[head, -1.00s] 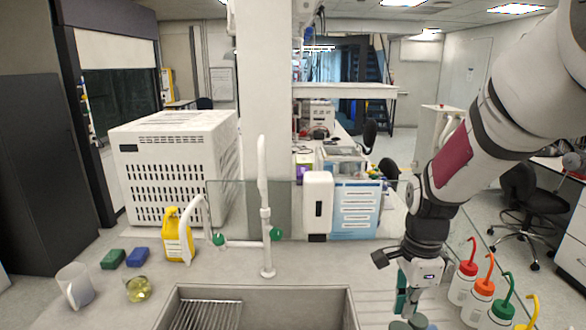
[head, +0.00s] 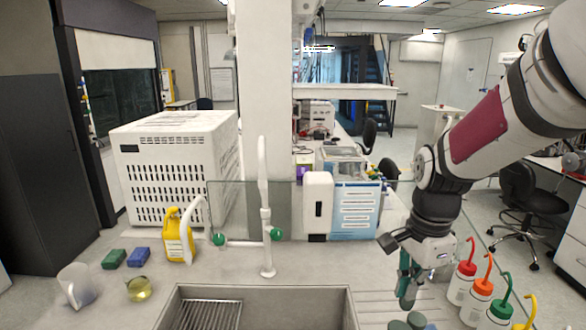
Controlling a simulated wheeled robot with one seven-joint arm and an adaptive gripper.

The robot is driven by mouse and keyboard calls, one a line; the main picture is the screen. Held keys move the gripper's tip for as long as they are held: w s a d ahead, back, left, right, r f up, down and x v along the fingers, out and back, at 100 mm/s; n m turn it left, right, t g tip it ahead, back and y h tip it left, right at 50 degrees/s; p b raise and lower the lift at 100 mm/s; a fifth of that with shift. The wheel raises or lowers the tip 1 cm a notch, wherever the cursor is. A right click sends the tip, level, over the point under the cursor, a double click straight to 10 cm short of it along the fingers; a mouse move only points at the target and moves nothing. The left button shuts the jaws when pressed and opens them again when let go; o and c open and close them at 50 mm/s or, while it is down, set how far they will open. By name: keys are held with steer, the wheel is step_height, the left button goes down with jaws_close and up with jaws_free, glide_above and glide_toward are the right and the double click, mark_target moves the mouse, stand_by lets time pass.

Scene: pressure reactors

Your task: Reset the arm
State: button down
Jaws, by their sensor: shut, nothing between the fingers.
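My arm comes in from the upper right of the head view and bends down at its elbow. My gripper (head: 404,303) hangs fingers down over the ribbed drainboard to the right of the sink. Its fingers are shut and nothing shows between them. The gripper is left of the row of wash bottles and apart from them. A dark green round-topped item (head: 416,321) stands just below the fingertips at the bottom edge, mostly cut off. I cannot tell the exact gap between it and the fingertips.
Wash bottles with red (head: 464,275), orange (head: 481,288), green (head: 500,312) and yellow tips stand right of the gripper. A sink (head: 262,293) with a tap (head: 266,225) lies left. A glass screen, soap dispenser (head: 317,203) and blue-white box (head: 356,210) stand behind. A beaker (head: 76,285) and yellow bottle (head: 177,236) stand farther left.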

steer(key=s+a+r+n+t+b, duration=0.2)
steer(key=s+r+n+t+b, duration=0.2)
steer(key=s+r+n, duration=0.3)
steer(key=shift+s+a+n+t, duration=0.2)
steer(key=shift+s+n+t, duration=0.2)
steer(key=shift+s+n, duration=2.8)
steer(key=shift+w+n, duration=1)
steer(key=shift+w, duration=0.05)
steer(key=shift+w, duration=0.1)
